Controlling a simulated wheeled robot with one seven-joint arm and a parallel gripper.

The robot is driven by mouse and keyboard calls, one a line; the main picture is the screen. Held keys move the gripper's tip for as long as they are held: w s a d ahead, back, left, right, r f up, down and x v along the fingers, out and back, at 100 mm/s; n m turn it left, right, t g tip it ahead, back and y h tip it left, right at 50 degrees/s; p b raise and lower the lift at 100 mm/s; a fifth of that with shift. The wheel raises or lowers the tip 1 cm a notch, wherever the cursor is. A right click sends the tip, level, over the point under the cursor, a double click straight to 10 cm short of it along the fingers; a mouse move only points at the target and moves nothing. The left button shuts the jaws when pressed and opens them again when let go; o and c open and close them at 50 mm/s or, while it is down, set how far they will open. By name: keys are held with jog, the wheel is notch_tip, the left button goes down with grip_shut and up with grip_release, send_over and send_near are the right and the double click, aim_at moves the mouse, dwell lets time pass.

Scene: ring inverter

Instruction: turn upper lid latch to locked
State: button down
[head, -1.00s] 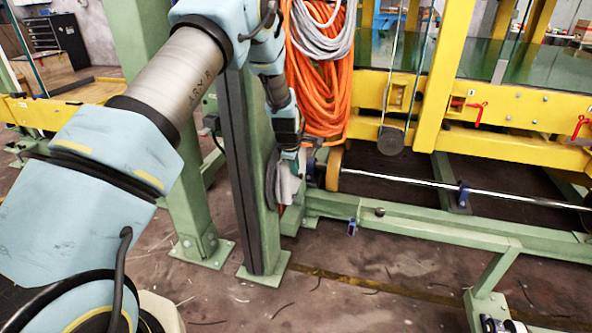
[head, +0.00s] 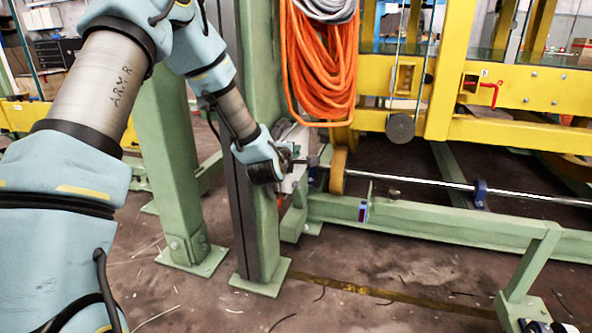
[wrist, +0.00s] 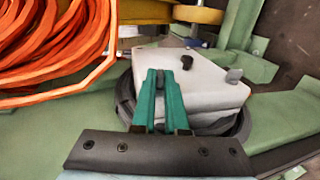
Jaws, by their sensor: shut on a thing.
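A pale grey box with a lid (wrist: 208,82) sits in a dark round surround in the wrist view. In the head view the box (head: 296,140) is beside the green post, partly hidden by my arm. My gripper (wrist: 160,76) has teal fingers, nearly together over the left part of the lid. They are shut on a small dark piece that looks like a lid latch, mostly hidden between them. Whether the held latch is turned I cannot tell.
A coil of orange hose (head: 318,70) hangs close above the box, and fills the upper left of the wrist view. The green post (head: 256,200) stands close to my forearm. A yellow wheel (head: 338,170) and metal shaft (head: 420,181) lie to the right.

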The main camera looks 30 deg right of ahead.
jog(key=f+t+h+b, duration=0.1)
jog(key=t+b, duration=0.1)
jog(key=b, duration=0.3)
jog(key=shift+h, duration=0.4)
jog(key=shift+r, duration=0.15)
jog(key=c, duration=0.9)
grip_release()
jog(key=shift+c, duration=0.2)
jog(key=p+v, duration=0.2)
jog(key=v, duration=0.8)
jog(key=shift+s+a, duration=0.25)
jog(key=shift+s, duration=0.1)
